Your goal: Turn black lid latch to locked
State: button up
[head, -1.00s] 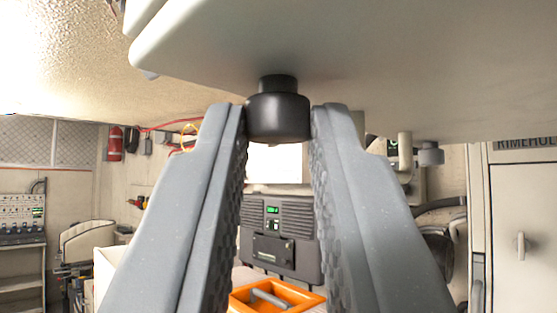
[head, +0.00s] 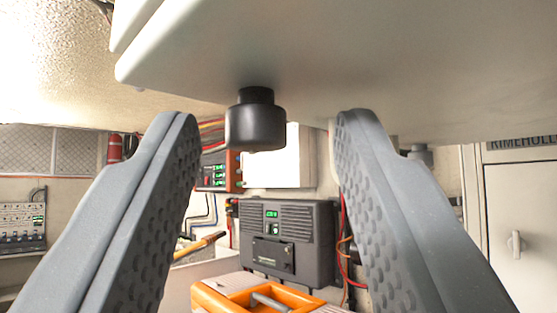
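A black round knob (head: 255,125), which looks like the black lid latch, hangs from the underside of a pale lid or panel (head: 330,60). My gripper (head: 265,125) is open, its two grey textured fingers spread wide on either side of the knob. There is a clear gap between each finger and the knob, wider on the right. No marking that tells locked from unlocked shows on the knob.
A pale cabinet (head: 522,205) stands at the right.

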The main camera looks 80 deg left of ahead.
jog(key=b+v, duration=0.3)
jog(key=v, duration=1)
jog(key=shift+d+f+b, duration=0.2)
jog(key=shift+f+b, duration=0.05)
jog(key=shift+b, duration=0.05)
